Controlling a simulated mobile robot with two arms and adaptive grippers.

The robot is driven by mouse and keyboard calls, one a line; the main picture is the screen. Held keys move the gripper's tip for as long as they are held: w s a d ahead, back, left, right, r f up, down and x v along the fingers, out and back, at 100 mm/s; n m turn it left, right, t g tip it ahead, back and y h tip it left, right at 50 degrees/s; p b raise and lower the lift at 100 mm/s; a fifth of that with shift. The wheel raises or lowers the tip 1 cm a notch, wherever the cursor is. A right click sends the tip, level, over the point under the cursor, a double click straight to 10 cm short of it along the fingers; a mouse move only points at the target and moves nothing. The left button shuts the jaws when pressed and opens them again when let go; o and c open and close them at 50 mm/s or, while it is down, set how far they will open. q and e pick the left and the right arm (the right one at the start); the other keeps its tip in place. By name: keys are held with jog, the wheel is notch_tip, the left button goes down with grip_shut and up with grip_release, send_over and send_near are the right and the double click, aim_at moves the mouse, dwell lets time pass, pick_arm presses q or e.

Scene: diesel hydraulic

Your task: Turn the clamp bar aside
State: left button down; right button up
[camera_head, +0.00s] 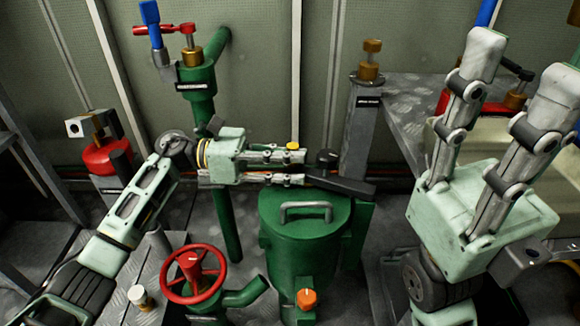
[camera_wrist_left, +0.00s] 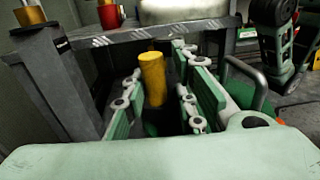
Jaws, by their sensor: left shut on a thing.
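The clamp bar (camera_head: 342,184) is a dark bar lying across the green canister (camera_head: 305,258), near its lid handle (camera_head: 306,207). A black knob (camera_head: 327,158) stands over the bar. A yellow upright handle (camera_head: 292,145) shows at the bar's left end; it also shows in the left wrist view (camera_wrist_left: 152,78), between the fingers. My left gripper (camera_head: 304,167) reaches in from the left and is shut on the clamp bar at this handle. The fingers hide the bar's left part. My right gripper (camera_head: 522,70) is raised at the right, open and empty, its fingers wide apart.
A red handwheel (camera_head: 194,274) and an orange knob (camera_head: 306,298) are in front. A green pipe valve with a red and blue handle (camera_head: 160,28) stands behind my left arm. A grey post with a brass fitting (camera_head: 368,68) stands behind the canister, beside a metal bench (camera_head: 405,95).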

pick_arm(q)
jog(key=shift+d, duration=0.1)
jog(key=c, duration=1.6)
grip_release()
jog(key=shift+d, duration=0.1)
notch_tip(320, 180, up, 10)
